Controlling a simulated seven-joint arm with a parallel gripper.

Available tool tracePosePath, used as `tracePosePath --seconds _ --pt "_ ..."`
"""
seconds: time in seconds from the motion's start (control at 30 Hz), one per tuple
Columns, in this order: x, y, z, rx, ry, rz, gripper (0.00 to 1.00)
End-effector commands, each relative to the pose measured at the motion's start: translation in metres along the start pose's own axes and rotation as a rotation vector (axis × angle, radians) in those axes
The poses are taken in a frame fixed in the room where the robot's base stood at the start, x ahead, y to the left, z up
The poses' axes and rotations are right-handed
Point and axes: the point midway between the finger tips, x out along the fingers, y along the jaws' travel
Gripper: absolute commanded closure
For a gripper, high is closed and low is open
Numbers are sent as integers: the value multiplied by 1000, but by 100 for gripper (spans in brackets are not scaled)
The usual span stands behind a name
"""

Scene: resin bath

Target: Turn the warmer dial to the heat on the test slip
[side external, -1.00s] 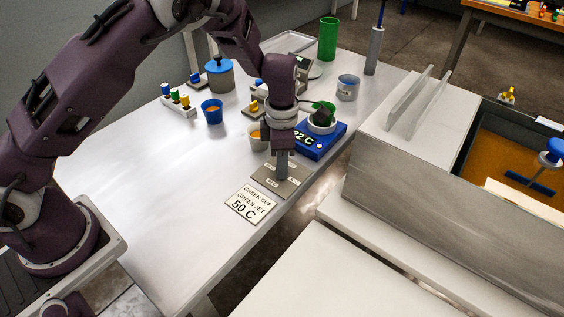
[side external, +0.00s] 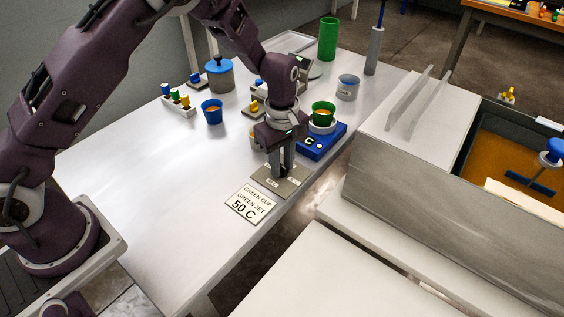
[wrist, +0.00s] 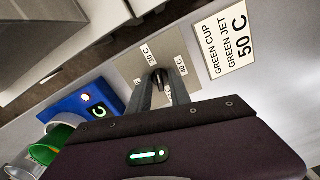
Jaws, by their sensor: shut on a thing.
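The test slip (side external: 250,204) lies on the white table and reads GREEN CUP, GREEN JET, 50 C; it also shows in the wrist view (wrist: 228,42). The dial plate (side external: 293,186) is a grey square beside it. In the wrist view the plate (wrist: 129,68) carries labels reading 30 C and 40 C. The dark dial knob (wrist: 160,77) sits between my fingers. My gripper (side external: 280,174) points down over the plate, shut on the knob. The blue warmer (side external: 318,143) holds a green cup (side external: 323,112) with orange contents.
A blue cup (side external: 212,112) with orange contents and a rack of coloured bottles (side external: 179,103) stand left. A blue-lidded pot (side external: 220,75), a green cylinder (side external: 328,39) and a grey cup (side external: 347,88) stand behind. A resin bath (side external: 480,140) lies right. The table's front left is clear.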

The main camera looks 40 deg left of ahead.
Motion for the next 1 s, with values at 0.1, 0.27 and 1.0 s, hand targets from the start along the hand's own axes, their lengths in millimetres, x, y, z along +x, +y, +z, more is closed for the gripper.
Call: tracePosePath --seconds 0.1,0.27,1.0 --pt "-1 1 -1 108 0 2 100" --pt "-1 1 -1 260 1 2 100" --pt "-1 1 -1 962 2 3 100"
